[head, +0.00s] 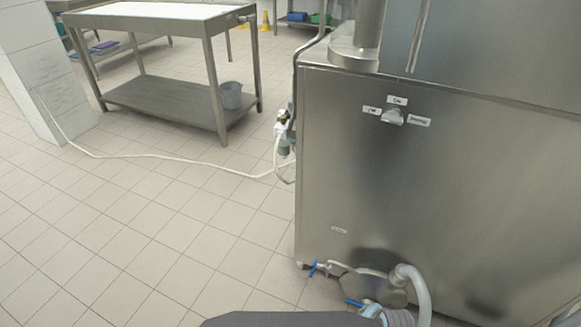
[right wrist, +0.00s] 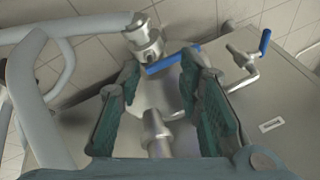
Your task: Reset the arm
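My right gripper (right wrist: 162,75) shows in the right wrist view with its two green-padded fingers spread apart. Between and just beyond the fingers is a metal pipe fitting with a blue-handled valve (right wrist: 172,59). I cannot tell whether the fingers touch it. A steel pipe end also lies between the fingers. In the head view, blue-handled valves (head: 315,269) sit low on the steel machine (head: 430,190).
A grey hose (head: 422,295) curves up beside the lower valve and shows large in the right wrist view (right wrist: 35,110). A steel table (head: 165,105) holds a grey bucket (head: 231,95) on its shelf. A white cable (head: 170,158) crosses the tiled floor. Open floor lies to the left.

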